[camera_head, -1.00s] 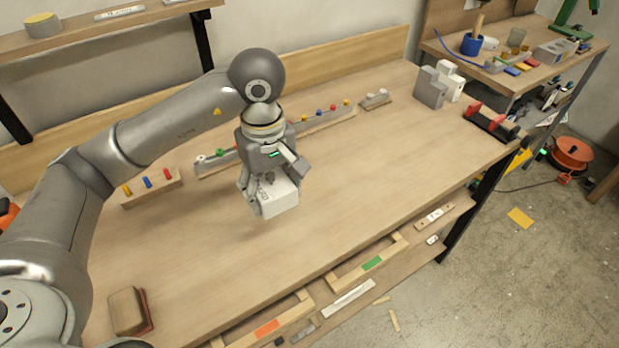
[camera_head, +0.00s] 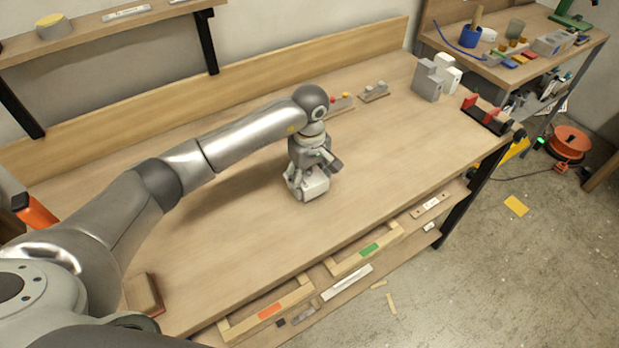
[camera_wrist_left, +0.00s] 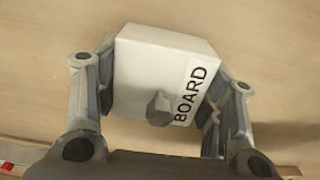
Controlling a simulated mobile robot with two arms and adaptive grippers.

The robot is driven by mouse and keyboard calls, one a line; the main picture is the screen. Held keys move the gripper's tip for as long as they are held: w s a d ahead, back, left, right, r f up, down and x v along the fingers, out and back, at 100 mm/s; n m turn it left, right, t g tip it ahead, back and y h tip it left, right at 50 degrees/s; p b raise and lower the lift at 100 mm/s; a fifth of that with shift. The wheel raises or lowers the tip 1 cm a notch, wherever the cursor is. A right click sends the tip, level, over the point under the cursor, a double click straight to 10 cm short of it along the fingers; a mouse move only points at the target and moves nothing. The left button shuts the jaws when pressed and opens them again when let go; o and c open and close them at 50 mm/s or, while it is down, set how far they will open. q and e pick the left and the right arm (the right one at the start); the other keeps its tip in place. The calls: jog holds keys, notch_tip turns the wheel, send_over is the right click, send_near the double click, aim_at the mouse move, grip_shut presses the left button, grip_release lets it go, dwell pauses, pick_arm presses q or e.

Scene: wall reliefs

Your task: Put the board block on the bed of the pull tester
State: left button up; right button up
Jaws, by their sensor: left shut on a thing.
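The board block (camera_head: 315,186) is a white block held above or at the wooden workbench (camera_head: 250,240); I cannot tell the exact gap. In the left wrist view the block (camera_wrist_left: 155,70) shows the black word BOARD and a grey knob. My left gripper (camera_head: 306,188) is shut on it, with a finger on each side. A black device with red uprights (camera_head: 484,113) stands at the bench's right end. Grey and white stepped blocks (camera_head: 430,80) stand behind it. I cannot tell for sure which is the pull tester. My right gripper is not in view.
A small grey part (camera_head: 375,92) lies near the back board, and a brown block (camera_head: 143,294) near the front left. A side table (camera_head: 520,65) with a blue cup stands at the right. The bench between my gripper and its right end is mostly clear.

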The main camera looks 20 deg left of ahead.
pick_arm(q)
jog(key=shift+f, duration=0.55)
jog(key=shift+f, duration=0.1)
jog(key=o, duration=0.7)
jog(key=shift+f, duration=0.1)
jog(key=shift+c, duration=0.2)
jog(key=o, duration=0.5)
jog(key=shift+c, duration=0.2)
